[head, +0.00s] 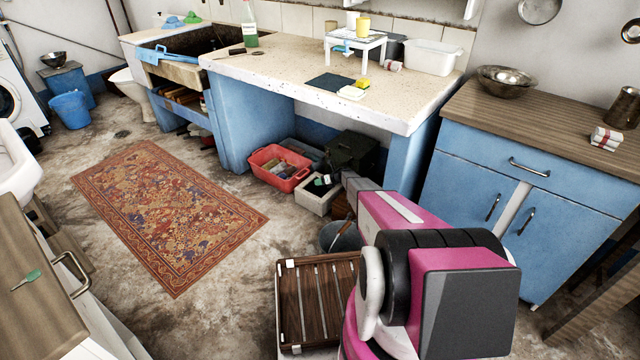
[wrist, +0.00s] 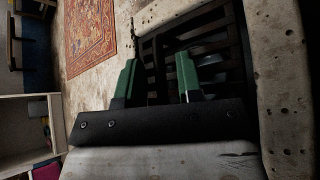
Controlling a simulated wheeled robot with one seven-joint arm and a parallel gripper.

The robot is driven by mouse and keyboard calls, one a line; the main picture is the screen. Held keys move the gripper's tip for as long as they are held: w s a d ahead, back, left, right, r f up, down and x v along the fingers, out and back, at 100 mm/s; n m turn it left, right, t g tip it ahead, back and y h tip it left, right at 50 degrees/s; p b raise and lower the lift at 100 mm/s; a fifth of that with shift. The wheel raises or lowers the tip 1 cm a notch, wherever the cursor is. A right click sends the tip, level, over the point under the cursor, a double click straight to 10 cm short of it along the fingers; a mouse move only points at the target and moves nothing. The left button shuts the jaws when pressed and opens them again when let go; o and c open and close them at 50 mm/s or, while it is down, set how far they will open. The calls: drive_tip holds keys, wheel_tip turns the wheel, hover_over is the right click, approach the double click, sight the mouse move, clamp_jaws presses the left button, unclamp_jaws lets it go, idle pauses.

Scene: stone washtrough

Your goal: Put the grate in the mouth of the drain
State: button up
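A dark barred thing (wrist: 215,45), apparently the grate, lies inside a pale, pitted stone-like box (wrist: 285,95) in the wrist view. In the head view this looks like the grey box (head: 313,201) on the floor under the counter, with a dark inside. My gripper (wrist: 158,80) has two green fingers spread apart over the barred thing, with dark bars showing between them. I cannot tell whether they touch it. In the head view my arm hides most of the gripper. A small dark round spot (head: 122,133) on the far floor may be the drain's mouth.
A red crate (head: 280,167) with several items stands left of the grey box. A dark bucket (head: 340,236) and a slatted wooden crate (head: 318,295) are close to my arm. The counter edge (head: 310,100) overhangs this area. The patterned rug (head: 165,210) lies on open floor.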

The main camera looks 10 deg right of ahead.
drive_tip(key=shift+r, duration=0.15)
